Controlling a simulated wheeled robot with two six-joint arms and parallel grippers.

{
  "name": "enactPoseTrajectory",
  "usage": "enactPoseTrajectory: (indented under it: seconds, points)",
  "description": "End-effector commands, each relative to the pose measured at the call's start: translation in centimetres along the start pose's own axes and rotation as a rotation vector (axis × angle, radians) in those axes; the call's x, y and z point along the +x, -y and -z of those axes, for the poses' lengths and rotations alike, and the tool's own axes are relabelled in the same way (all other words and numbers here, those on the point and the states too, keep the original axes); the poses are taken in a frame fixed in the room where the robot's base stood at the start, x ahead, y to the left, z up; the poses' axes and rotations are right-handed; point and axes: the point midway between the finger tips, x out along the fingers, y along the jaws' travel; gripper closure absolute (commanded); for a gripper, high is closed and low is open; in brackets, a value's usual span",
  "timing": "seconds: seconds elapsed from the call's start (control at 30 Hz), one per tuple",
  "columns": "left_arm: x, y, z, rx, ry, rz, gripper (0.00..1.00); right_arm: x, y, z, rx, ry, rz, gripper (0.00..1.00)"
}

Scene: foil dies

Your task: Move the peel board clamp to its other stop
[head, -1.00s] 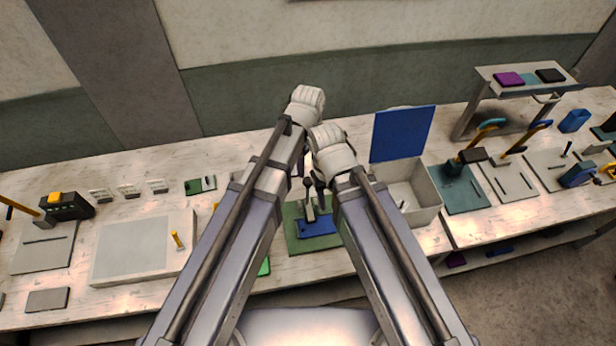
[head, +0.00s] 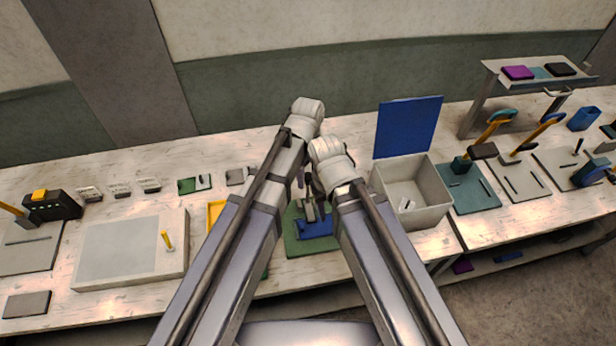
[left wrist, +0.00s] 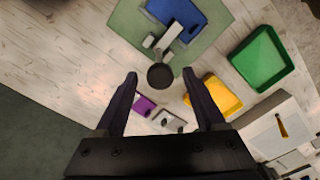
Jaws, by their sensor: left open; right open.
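The peel board appears to be the wide pale board (head: 125,250) at the left of the bench in the head view. A small yellow upright handle (head: 167,240), apparently its clamp, stands at its right edge. Both also show in the left wrist view, as a board (left wrist: 256,134) and a yellow handle (left wrist: 282,125) at lower right. My left gripper (left wrist: 160,74) is open, with a round dark knob (left wrist: 160,77) below and between its fingertips, none visibly gripped. My right gripper (head: 318,188) is open near the bench middle, mostly hidden by its arm. Both grippers are well right of the board.
The knob belongs to a fixture on a green mat (head: 292,244) with a blue plate (head: 315,229). A yellow tray (left wrist: 214,97) and green tray (left wrist: 262,60) lie nearby. An open white box (head: 425,212) with a raised blue lid (head: 407,126) stands right. Slotted lever stations stand farther right.

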Motion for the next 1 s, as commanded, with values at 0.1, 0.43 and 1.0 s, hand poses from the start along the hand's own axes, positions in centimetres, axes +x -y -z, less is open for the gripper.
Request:
enactPoseTrajectory:
  seconds: [0.1,0.43,1.0]
  points:
    - [-0.08,0.01,0.00,0.000,0.000,0.000,0.28,-0.08,0.00,-0.01,0.000,0.000,0.000,0.54]
    - [-0.08,0.00,0.00,0.000,0.000,0.000,0.56,-0.08,-0.01,-0.01,0.000,0.000,0.000,0.54]
    - [-0.07,0.01,0.00,0.000,0.000,0.000,1.00,-0.07,0.00,-0.01,0.000,0.000,0.000,0.54]
